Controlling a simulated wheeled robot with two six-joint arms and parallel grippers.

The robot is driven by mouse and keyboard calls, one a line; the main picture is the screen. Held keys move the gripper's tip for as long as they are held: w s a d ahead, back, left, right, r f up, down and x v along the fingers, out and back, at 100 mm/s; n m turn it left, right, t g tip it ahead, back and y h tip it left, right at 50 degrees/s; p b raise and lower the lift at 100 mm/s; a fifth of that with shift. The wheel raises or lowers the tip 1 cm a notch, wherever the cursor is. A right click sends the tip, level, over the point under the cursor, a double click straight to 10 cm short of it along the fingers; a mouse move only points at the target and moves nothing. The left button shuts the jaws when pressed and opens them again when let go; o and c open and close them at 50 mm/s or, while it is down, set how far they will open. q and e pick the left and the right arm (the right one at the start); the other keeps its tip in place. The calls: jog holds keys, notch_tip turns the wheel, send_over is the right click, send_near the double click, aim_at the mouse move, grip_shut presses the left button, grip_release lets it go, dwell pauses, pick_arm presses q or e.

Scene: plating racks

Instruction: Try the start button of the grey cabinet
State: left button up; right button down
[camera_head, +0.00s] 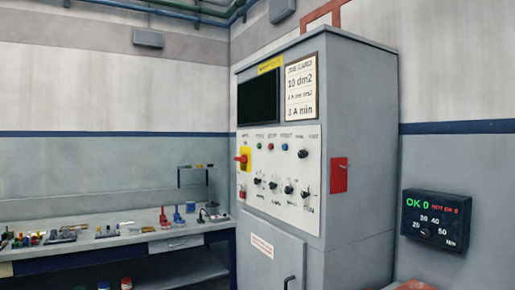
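The grey cabinet (358,110) stands upright in the middle, its white control panel (298,182) facing left of the camera. The label over the red one seems to read STOP; the one over the green is too small to read surely. The cabinet's screen (258,98) is dark. Neither of my grippers is in view.
A red rotary switch on a yellow plate (244,158) and several black knobs share the panel. A red box (339,175) is on the cabinet's side. A bench (130,236) with small tools stands left. A display (436,219) reading OK 0 hangs right.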

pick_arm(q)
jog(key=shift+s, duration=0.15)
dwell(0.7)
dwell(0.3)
